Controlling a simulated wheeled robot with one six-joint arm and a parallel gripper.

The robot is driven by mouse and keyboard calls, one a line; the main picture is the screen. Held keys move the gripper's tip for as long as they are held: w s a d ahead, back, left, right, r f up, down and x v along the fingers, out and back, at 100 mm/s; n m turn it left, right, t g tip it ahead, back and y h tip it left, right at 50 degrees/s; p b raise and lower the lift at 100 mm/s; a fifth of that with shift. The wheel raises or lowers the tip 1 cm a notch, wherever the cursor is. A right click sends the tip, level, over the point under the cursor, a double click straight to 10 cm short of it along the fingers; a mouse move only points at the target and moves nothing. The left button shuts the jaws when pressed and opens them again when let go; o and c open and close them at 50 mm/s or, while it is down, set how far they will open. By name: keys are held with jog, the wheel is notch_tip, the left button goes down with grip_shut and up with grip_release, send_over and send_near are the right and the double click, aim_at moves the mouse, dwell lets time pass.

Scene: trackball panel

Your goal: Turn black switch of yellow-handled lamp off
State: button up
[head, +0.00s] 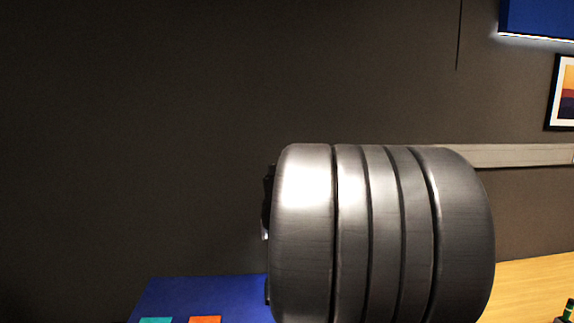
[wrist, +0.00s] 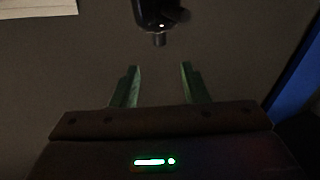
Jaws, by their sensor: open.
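My gripper (wrist: 159,82) shows in the wrist view with its two green fingers apart and nothing between them. No yellow handle shows in either view. In the head view my own grey arm covers the middle and hides what is behind it.
In the head view, a blue surface (head: 190,290) bears a teal piece (head: 156,320) and an orange piece (head: 205,320). A wooden top (head: 530,280) is at right, with a small green item (head: 569,308). A framed picture (head: 566,92) hangs on the dark wall.

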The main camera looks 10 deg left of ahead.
aim_at(272, 167)
jog(key=p+x, duration=0.2)
jog(key=x, duration=1)
jog(key=shift+w+a, duration=0.2)
jog(key=shift+f, duration=0.1)
grip_shut()
